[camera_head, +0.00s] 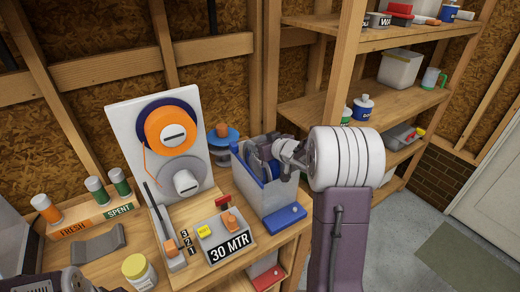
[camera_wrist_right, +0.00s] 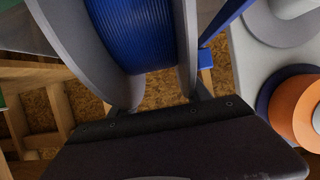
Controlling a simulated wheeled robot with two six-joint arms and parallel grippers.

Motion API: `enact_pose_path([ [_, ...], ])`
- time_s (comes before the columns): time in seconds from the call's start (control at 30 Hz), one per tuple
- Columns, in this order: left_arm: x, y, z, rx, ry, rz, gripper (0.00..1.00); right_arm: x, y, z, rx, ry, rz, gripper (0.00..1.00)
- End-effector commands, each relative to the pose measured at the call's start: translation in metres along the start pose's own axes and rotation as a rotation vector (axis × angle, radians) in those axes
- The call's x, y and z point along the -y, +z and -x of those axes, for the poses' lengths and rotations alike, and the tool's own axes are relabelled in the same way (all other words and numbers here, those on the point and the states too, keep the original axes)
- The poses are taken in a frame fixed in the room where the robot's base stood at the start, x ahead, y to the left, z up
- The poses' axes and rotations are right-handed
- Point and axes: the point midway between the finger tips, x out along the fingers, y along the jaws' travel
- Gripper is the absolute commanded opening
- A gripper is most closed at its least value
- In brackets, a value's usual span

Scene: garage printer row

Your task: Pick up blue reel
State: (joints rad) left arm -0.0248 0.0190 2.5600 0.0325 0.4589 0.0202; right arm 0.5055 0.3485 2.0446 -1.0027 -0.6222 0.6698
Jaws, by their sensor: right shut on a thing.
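The blue reel, with blue winding between two grey flanges, fills the upper left of the right wrist view (camera_wrist_right: 135,30). In the head view its grey flange (camera_head: 256,162) shows at the mouth of a grey bin with a blue rim (camera_head: 285,196). My right gripper (camera_head: 274,158) is shut on the reel, reaching in from the right over the bin. I cannot tell whether the reel's lower part is clear of the bin. Part of my left arm or gripper (camera_head: 70,281) shows at the bottom left edge, its jaws unclear.
Left of the bin stands a white panel (camera_head: 130,115) with an orange reel (camera_head: 170,131). A blue and orange stack (camera_head: 222,135) is behind the bin. A 30 MTR box (camera_head: 225,235) and yellow-lidded jar (camera_head: 138,270) stand in front. Wooden shelves (camera_head: 380,103) rise behind my right arm.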

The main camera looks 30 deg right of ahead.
Motion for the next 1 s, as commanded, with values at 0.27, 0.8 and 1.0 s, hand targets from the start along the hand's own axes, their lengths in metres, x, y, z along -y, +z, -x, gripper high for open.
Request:
enact_pose_path([
  [0.27, -0.001, -0.005, 0.052, 0.000, 0.000, 0.000, 0.33, 0.000, -0.089, 0.036, -0.007, 0.002, 0.004, 0.00],
  [0.8, -0.003, -0.014, 0.136, 0.000, 0.000, 0.000, 0.33, 0.000, -0.216, 0.089, -0.003, 0.001, 0.002, 0.00],
  [1.0, -0.003, -0.014, 0.139, 0.000, 0.000, 0.000, 0.33, 0.000, -0.222, 0.092, -0.002, 0.001, 0.001, 0.00],
])
